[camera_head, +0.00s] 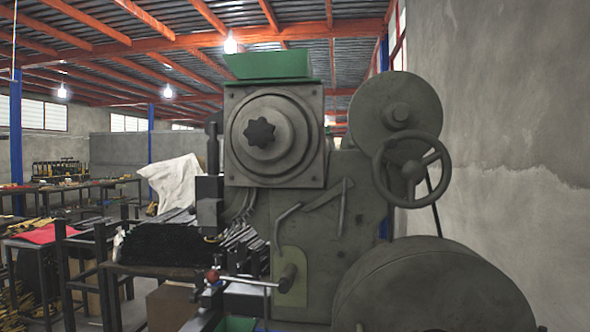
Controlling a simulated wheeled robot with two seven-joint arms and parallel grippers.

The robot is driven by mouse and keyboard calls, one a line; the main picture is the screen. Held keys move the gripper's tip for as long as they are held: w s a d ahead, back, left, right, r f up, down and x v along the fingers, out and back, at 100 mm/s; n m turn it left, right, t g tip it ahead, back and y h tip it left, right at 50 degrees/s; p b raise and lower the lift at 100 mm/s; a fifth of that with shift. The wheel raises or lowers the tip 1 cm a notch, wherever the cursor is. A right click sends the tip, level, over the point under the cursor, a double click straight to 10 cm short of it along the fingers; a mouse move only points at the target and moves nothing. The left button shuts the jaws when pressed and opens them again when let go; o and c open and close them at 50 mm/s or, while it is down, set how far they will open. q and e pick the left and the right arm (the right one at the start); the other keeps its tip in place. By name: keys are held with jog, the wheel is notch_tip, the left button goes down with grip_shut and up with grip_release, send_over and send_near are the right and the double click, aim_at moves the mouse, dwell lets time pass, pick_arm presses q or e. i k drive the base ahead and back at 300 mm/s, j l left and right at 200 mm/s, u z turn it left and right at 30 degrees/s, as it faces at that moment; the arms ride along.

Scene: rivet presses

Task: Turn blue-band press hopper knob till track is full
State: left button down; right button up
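A large grey-green rivet press (320,212) fills the middle and right of the head view. A dark lobed knob (259,133) sits at the centre of a round stepped disc (284,125) on a square plate on the press's upper front. A green hopper tray (268,65) stands on top of this plate; its inside is hidden from this angle. Narrow curved rails (240,204) run down below the plate, perhaps the track; I cannot tell how full they are. I see no blue band on this press. Neither of my grippers is in view, and nothing touches the knob.
A handwheel (411,165) and large round wheel covers (435,290) stick out at the press's right, near a bare grey wall (500,130). A red-knobbed lever (213,275) juts out low in front. Dark material (160,245) lies on a bench at the left.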

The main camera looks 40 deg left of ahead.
aim_at(259, 133)
jog(key=u, duration=1.35)
